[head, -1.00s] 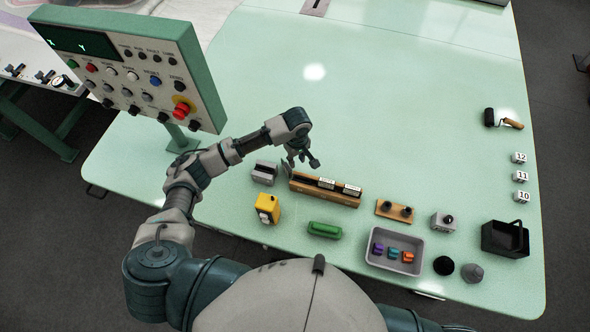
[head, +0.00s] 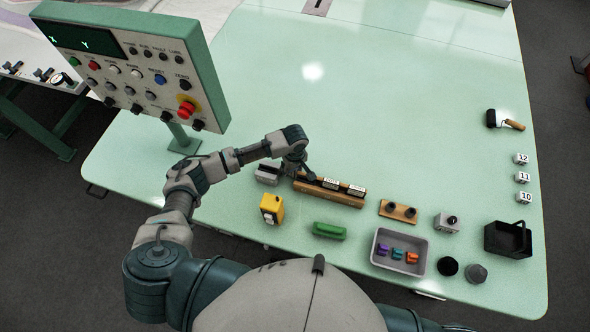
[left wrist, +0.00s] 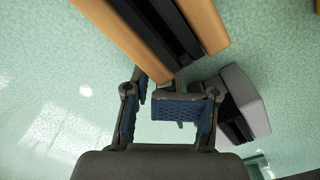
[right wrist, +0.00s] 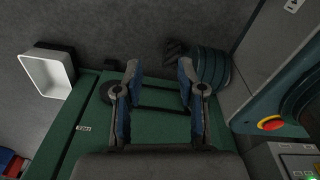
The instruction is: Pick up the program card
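A long wooden rack (head: 335,199) with a dark slot lies on the green table and carries two white-labelled pieces toward its right part. It also shows in the left wrist view (left wrist: 205,25). I cannot make out the program card clearly; a small grey piece (left wrist: 167,90) at the near end of the rack shows between my left fingers. My left gripper (head: 302,175) is at the left end of the rack, pointing down. In the left wrist view its fingers (left wrist: 167,105) are apart, with blue pads. My right gripper (right wrist: 158,95) is open and empty, away from the table top.
A grey block (head: 267,174) stands close beside the left gripper. A yellow device (head: 271,208), green piece (head: 329,230), grey tray (head: 398,268) with coloured pieces and black bin (head: 507,238) are nearer me. The control panel (head: 130,75) stands left.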

